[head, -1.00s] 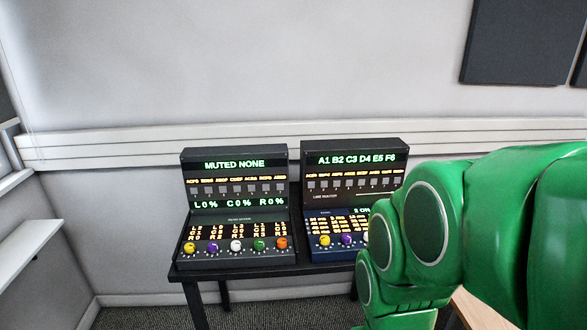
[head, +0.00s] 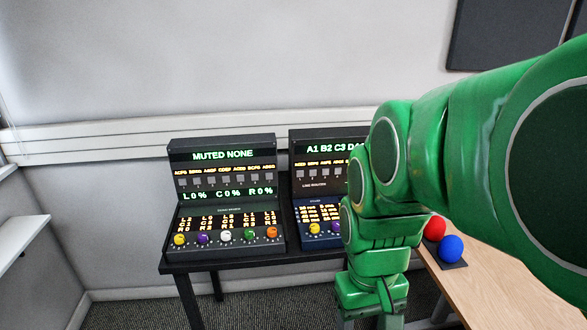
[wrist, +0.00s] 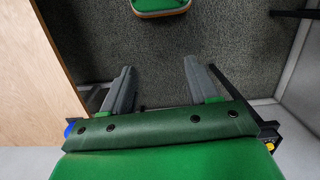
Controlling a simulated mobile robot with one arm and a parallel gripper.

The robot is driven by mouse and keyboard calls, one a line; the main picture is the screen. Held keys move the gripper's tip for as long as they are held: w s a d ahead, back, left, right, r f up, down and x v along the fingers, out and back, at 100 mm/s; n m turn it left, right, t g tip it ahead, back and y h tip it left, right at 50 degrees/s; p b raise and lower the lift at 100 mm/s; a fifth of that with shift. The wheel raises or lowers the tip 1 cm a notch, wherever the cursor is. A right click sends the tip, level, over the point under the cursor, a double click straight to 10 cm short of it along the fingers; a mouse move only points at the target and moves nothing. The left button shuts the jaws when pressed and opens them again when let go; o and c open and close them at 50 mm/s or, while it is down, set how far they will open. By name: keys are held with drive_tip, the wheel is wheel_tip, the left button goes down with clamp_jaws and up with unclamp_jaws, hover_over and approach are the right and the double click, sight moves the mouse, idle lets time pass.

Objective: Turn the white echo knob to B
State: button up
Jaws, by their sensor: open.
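A white knob (head: 226,236) sits in the middle of the knob row on the left console (head: 222,205), between a purple and a green knob. Its lettering is too small to read. The right console (head: 302,143) also has a yellow knob (head: 313,229) and a purple one; my arm hides the rest of its row, so any white knob there is hidden. My gripper hangs to the right of the consoles, apart from them. In the wrist view my gripper (wrist: 160,88) is open and empty, with carpet behind its fingers.
Both consoles stand on a black table (head: 205,261) against the wall. A wooden table (head: 500,295) at the right holds a red ball (head: 434,228) and a blue ball (head: 451,249). A white shelf (head: 25,247) juts out at the left. Carpet (head: 255,300) is clear in front.

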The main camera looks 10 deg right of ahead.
drive_tip(key=w+d+r+n, duration=0.1)
drive_tip(key=w+d+n, duration=0.15)
drive_tip(key=w, duration=1.05)
drive_tip(key=w+d+f+n, duration=0.1)
drive_tip(key=w+d+f, duration=0.2)
drive_tip(key=w, duration=0.8)
drive_tip(key=w+d+f+n+t, duration=0.1)
drive_tip(key=w+d+f, duration=0.3)
drive_tip(key=w, duration=0.6)
drive_tip(key=w+d+f+n+t, duration=0.1)
drive_tip(key=w+d+f+n, duration=0.1)
drive_tip(key=w+d, duration=0.4)
drive_tip(key=shift+w+d+f, duration=0.1)
drive_tip(key=shift+w+f, duration=0.15)
drive_tip(key=shift+w, duration=0.7)
drive_tip(key=shift+w+d+f, duration=0.1)
drive_tip(key=shift+w+f, duration=0.2)
drive_tip(key=shift+w, duration=0.65)
drive_tip(key=shift+w+d+f, duration=0.1)
drive_tip(key=shift+w+f, duration=0.15)
drive_tip(key=shift+w, duration=0.7)
drive_tip(key=shift+w+d+f+n, duration=0.1)
drive_tip(key=shift+w+f+n, duration=0.15)
drive_tip(key=shift+w+f, duration=0.1)
drive_tip(key=shift+w+d+f, duration=0.1)
drive_tip(key=shift+f, duration=1.8)
drive_tip(key=shift+w+d+f, duration=0.1)
drive_tip(key=shift+f, duration=1.75)
drive_tip(key=c, duration=1)
